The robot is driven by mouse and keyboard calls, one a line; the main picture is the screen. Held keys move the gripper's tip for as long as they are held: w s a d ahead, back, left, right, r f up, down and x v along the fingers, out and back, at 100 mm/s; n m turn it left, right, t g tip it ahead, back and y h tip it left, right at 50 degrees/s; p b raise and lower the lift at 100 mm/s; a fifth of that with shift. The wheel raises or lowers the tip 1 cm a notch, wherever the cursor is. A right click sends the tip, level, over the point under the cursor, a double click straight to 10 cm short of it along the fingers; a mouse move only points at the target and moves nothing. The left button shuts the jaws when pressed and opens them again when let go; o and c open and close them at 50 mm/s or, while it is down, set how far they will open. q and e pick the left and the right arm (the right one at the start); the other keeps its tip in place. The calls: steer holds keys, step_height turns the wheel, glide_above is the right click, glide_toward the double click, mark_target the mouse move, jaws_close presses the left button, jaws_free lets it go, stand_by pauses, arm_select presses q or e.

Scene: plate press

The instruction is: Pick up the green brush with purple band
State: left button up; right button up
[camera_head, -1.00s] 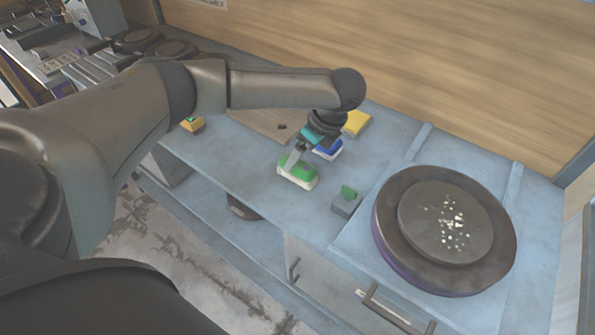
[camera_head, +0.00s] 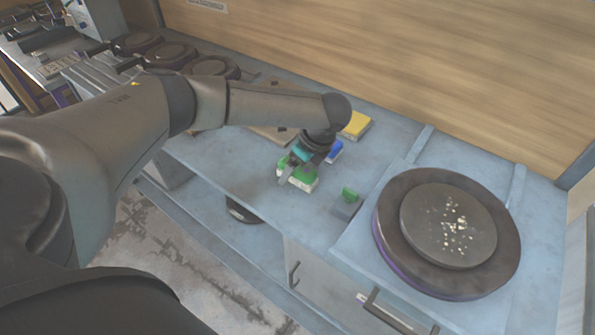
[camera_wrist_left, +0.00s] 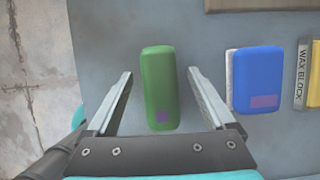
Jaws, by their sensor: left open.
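The green brush (camera_head: 302,180) lies on the blue-grey counter, green on top with a white underside. In the left wrist view the green brush (camera_wrist_left: 159,88) shows a small purple patch at its near end. My left gripper (camera_head: 291,172) is over it. In the left wrist view my left gripper (camera_wrist_left: 160,82) is open, with one finger on each side of the brush and a gap on both sides. A blue brush (camera_wrist_left: 257,80) with a purple-pink patch lies just right of the right finger. My right gripper is not in view.
A yellow wax block (camera_head: 355,125) lies behind the brushes. A grey block with a green top (camera_head: 347,203) stands to the right, before a large round dark plate (camera_head: 385,235). The counter's front edge (camera_head: 262,218) is close by.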

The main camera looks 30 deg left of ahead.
arm_select(q)
steer(key=shift+f, duration=0.2)
stand_by(0.4)
jaws_close()
stand_by(0.6)
